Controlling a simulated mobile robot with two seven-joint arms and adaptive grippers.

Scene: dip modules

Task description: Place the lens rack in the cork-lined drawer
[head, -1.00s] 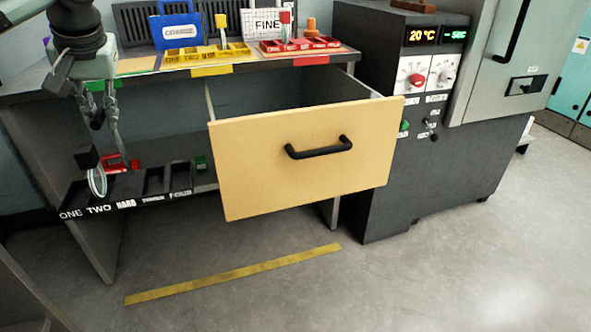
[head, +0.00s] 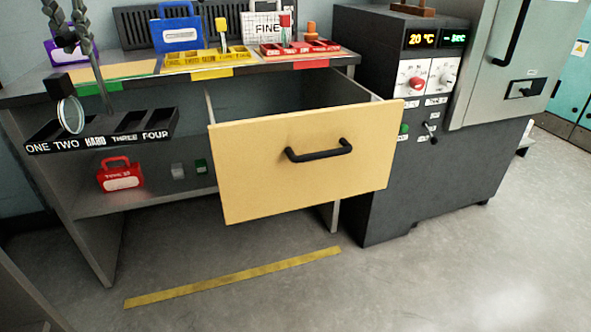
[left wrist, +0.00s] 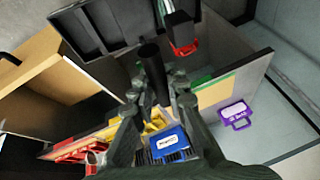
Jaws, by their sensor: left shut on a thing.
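The lens rack (head: 105,137) is a long black tray with several compartments, labelled ONE, TWO, HARD, THREE and FOUR along its front. A round clear lens (head: 70,115) with a black square top stands in its left part. My left gripper (head: 73,40) is shut on the rack's upright post and holds the rack in the air in front of the bench's left half. The rack also shows in the left wrist view (left wrist: 95,40). The drawer (head: 305,165) has a pale wood front with a black handle and is pulled open. Its floor is hidden. My right gripper is out of view.
On the bench top are a blue case (head: 177,35), a yellow tray (head: 207,57), a red tray (head: 300,48) and a purple case (head: 62,50). A red case (head: 120,174) is on the shelf below. A dark cabinet (head: 400,130) stands right of the drawer.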

